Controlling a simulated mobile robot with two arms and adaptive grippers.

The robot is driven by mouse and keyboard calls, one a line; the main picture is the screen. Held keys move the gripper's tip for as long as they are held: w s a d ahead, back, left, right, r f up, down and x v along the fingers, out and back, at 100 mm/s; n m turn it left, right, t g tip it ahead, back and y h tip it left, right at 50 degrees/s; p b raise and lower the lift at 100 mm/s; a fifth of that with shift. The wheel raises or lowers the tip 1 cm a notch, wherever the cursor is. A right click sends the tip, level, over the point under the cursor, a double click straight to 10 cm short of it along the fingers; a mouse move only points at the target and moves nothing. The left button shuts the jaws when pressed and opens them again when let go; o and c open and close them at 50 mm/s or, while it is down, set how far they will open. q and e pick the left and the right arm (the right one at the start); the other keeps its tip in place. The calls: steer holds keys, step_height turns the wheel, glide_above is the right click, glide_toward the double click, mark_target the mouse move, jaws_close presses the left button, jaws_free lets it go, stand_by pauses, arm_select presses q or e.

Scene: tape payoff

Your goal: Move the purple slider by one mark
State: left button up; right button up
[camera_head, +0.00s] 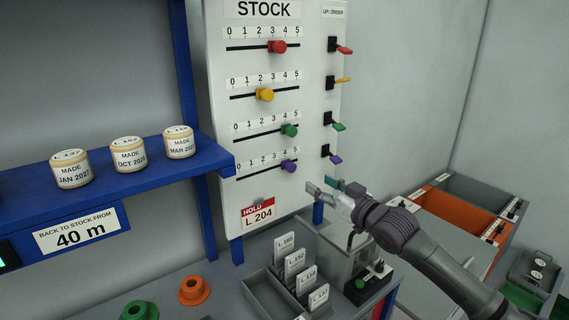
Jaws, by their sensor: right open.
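The purple slider (289,166) is a knob on the lowest track of the white STOCK board (223,195). It sits at about mark 4 on a scale from 0 to 5. My right gripper (322,190) comes in from the right. Its jaws are open and empty, below and to the right of the purple slider in the picture, and apart from it. My left gripper is out of view.
Red (277,46), yellow (264,95) and green (289,130) sliders sit above. Order levers, including a purple one (333,157), line the board's right side. A HOLD L 204 card (258,213) hangs below. A card box (262,303) stands beneath.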

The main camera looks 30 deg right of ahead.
mark_target(293, 168)
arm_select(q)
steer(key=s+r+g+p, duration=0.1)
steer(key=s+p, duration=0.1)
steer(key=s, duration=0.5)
arm_select(e)
steer(key=w, duration=0.4)
steer(key=w+p, duration=0.1)
steer(key=w, duration=0.2)
steer(key=w+a, duration=0.1)
steer(key=w, duration=0.3)
steer(key=shift+w+r+p, duration=0.15)
steer(key=shift+w+p, duration=0.15)
steer(key=shift+p, duration=0.05)
steer(key=shift+w, duration=0.4)
steer(key=c, duration=0.8)
jaws_close()
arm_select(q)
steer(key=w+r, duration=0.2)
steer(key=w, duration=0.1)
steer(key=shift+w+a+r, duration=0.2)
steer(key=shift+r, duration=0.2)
arm_select(e)
steer(key=shift+a, duration=0.1)
